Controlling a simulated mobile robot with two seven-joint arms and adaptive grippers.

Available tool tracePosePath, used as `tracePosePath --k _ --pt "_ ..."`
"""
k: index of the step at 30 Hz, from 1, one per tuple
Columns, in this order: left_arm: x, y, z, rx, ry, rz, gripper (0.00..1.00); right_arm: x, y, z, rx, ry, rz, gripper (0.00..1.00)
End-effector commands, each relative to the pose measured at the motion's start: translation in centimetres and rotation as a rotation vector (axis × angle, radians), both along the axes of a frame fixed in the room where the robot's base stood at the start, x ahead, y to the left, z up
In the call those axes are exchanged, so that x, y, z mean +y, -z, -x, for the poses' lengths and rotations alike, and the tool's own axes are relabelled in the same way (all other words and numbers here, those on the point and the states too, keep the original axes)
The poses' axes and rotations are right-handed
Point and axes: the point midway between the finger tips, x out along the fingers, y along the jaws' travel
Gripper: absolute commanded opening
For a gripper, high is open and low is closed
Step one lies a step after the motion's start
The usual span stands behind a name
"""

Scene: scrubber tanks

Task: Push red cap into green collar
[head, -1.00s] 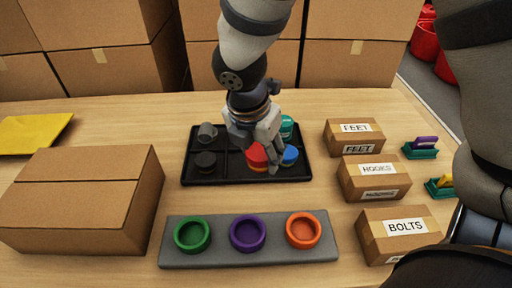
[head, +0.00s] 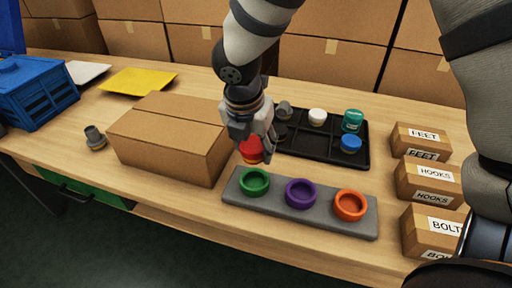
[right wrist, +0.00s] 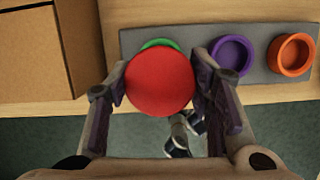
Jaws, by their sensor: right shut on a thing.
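The red cap (head: 250,149) is held by my right gripper (head: 254,150), which is shut on it. In the right wrist view the red cap (right wrist: 160,82) sits between the two fingers and hides most of the green collar (right wrist: 158,43). In the head view the green collar (head: 254,182) is the left one on a grey bar (head: 328,213), beside a purple collar (head: 300,193) and an orange collar (head: 350,204). The cap is above and slightly behind the green collar, apart from it. My left gripper is not in view.
A black tray (head: 318,150) behind holds white, teal, blue and grey caps. A large cardboard box (head: 172,140) stands left of the bar. Labelled boxes, including HOOKS (head: 430,182), stand right. A grey part (head: 95,137) and a blue crate (head: 38,92) are further left.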

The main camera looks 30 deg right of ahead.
Motion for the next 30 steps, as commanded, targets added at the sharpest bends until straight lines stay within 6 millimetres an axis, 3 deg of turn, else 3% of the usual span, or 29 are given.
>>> tracePosePath --k 11,30 --pt "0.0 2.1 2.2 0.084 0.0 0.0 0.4 0.0 5.0 0.2 0.013 -0.001 0.002 0.29" --pt "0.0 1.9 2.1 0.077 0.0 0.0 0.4 0.0 5.8 0.0 0.002 0.001 0.0 0.29"
